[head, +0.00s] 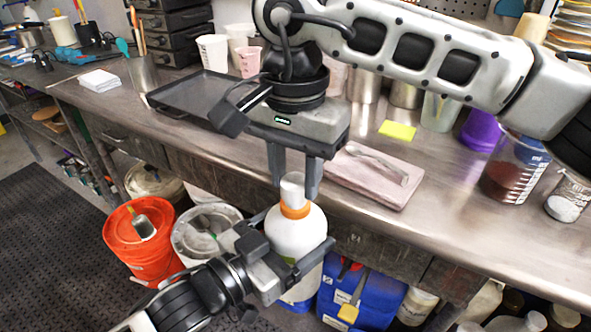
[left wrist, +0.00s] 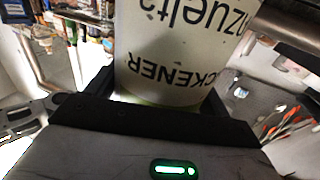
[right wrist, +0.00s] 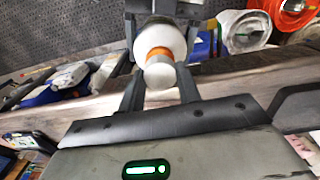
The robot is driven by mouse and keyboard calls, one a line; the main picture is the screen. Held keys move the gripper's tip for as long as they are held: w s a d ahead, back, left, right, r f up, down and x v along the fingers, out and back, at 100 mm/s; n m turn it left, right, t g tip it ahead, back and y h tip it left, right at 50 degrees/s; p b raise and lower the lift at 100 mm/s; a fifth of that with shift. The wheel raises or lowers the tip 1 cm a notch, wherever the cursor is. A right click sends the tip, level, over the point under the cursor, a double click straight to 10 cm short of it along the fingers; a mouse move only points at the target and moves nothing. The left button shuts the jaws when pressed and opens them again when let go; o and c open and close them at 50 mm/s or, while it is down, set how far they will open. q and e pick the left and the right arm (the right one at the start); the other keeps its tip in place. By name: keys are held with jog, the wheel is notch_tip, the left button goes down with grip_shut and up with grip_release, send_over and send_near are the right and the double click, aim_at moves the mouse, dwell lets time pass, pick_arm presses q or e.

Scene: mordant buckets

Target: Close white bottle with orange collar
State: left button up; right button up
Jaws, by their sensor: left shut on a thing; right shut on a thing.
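The white bottle (head: 296,238) with an orange collar (head: 294,210) is upright in front of the bench edge. My left gripper (head: 294,246) is shut around its body. The printed body fills the left wrist view (left wrist: 180,55). A whitish cap (head: 292,187) is at the top of the bottle, directly above the collar. My right gripper (head: 294,184) comes from above and is shut on the cap. In the right wrist view the cap (right wrist: 160,76) is between the fingers and lines up with the orange collar (right wrist: 158,53); whether it is fully seated is unclear.
The metal bench (head: 450,225) runs just behind the bottle. A pink slab (head: 350,185) with a tool on it and a dark tray (head: 200,95) lie on top. An orange bucket (head: 135,255), a white bucket (head: 190,240) and a blue container (head: 375,305) stand below.

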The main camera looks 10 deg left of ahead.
jog(key=m, duration=1.5)
jog(key=shift+w+m, duration=0.1)
jog(key=shift+m, duration=0.2)
jog(key=m, duration=0.7)
jog(key=shift+m, duration=0.3)
jog(key=m, duration=0.4)
jog(key=shift+m, duration=0.4)
jog(key=m, duration=0.3)
jog(key=shift+m, duration=0.4)
jog(key=o, duration=1)
